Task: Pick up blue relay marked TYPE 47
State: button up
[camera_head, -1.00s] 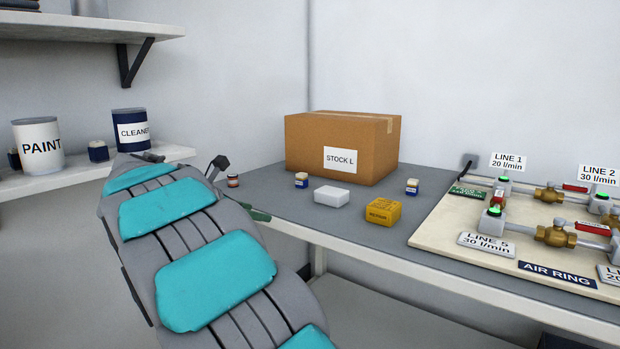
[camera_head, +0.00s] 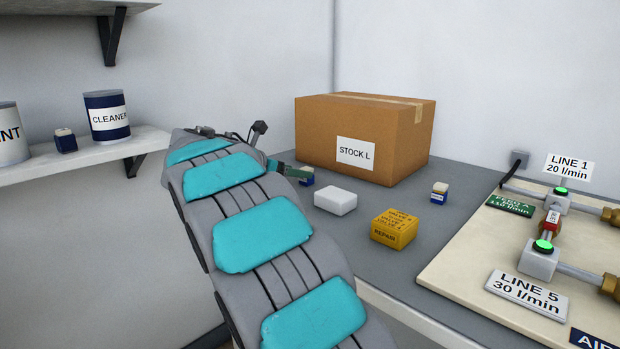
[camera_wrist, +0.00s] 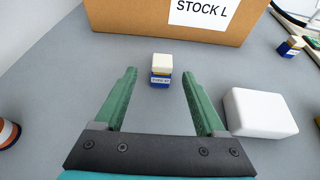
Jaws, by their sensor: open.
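A small blue relay with a cream top (camera_wrist: 161,72) stands upright on the grey bench in the wrist view, in front of the box and between the lines of my fingers. It has a small label whose text is too small to read surely. In the head view this relay (camera_head: 307,177) is partly hidden by my gripper (camera_head: 293,172). In the wrist view my gripper (camera_wrist: 160,98) has its green fingers spread and empty, with the relay just beyond the fingertips. A similar blue relay (camera_head: 439,193) stands to the right on the bench, and another (camera_head: 66,141) on the left shelf.
A cardboard box marked STOCK L (camera_head: 357,120) stands behind the relay. A white block (camera_head: 335,201) lies close on the right, with a yellow REPAIR block (camera_head: 394,230) beyond. An orange-banded item (camera_wrist: 6,133) is at the wrist view's left edge. The valve board (camera_head: 460,265) is at right.

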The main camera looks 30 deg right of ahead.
jog(key=shift+x, duration=2.7)
jog(key=shift+s+f, duration=0.15)
grip_shut()
